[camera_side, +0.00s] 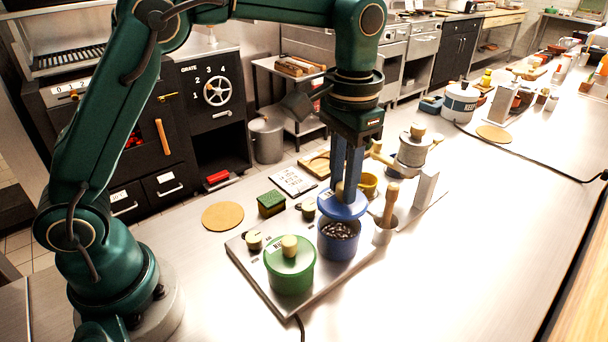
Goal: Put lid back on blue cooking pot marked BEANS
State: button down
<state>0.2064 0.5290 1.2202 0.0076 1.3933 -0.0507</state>
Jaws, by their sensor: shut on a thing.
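The blue cooking pot (338,246) stands on a flat metal plate (316,292) and holds dark beans that show at its open top. My gripper (346,188) points straight down and is shut on the wooden knob of the blue lid (340,207). The lid is above the pot, roughly over it, with the beans visible below its front edge. It looks nearly level. I cannot tell whether its back edge touches the pot. The BEANS marking is not readable here.
A green lidded pot (290,272) stands close at the left. A mortar with a pestle (390,205) stands close at the right. Small knobs, a green tin (271,203) and a yellow cup (367,185) are near. The counter (480,255) at the right is clear.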

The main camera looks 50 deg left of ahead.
aim_at(341, 203)
jog(key=shift+f, duration=2.05)
jog(key=shift+f, duration=0.15)
dwell(0.6)
jog(key=shift+c, duration=0.6)
grip_release()
jog(key=shift+r, duration=3.5)
